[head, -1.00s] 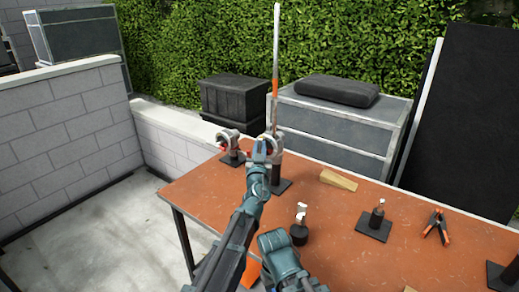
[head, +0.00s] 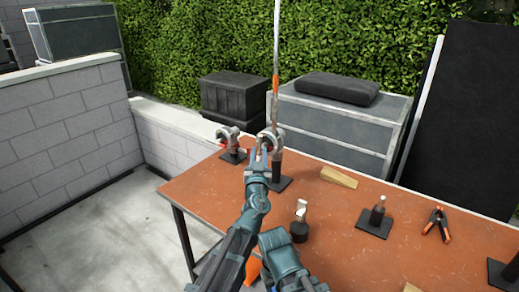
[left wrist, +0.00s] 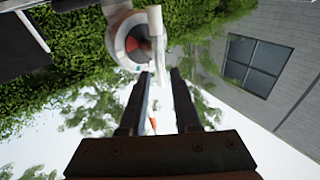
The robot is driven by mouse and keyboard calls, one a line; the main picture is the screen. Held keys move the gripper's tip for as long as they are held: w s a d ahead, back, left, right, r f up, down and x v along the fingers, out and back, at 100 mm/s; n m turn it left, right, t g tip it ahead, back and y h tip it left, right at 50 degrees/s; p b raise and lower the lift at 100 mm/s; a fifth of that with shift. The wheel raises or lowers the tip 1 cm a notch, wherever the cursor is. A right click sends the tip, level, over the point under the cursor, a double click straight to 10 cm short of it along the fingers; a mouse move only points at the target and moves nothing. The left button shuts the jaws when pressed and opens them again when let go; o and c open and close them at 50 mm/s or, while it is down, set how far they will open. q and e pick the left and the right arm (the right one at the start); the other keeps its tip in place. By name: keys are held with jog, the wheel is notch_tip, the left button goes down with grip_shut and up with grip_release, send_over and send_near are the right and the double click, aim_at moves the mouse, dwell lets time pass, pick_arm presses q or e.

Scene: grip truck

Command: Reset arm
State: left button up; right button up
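My left gripper (head: 261,153) is in front of a round metal grip head (head: 271,139) on a black stand near the table's back edge. In the left wrist view, its two dark fingers (left wrist: 157,82) are apart, with nothing clearly held. The grip head (left wrist: 130,42), with red inside, lies just beyond the fingertips; I cannot tell if they touch. A thin upright pole with an orange section (head: 275,85) rises from the grip head. It shows between the fingers in the left wrist view (left wrist: 153,122). My right arm's teal link shows low in the head view; its gripper is out of view.
The orange-brown table (head: 225,190) also holds another grip head (head: 229,140), a wooden wedge (head: 339,177), two small black-based fittings (head: 300,222) (head: 376,217) and an orange-tipped clamp (head: 436,223). Grey cases (head: 340,125) and a black crate (head: 233,95) stand behind.

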pick_arm(q)
jog(key=shift+s+f, duration=0.2)
jog(key=shift+s, duration=0.9)
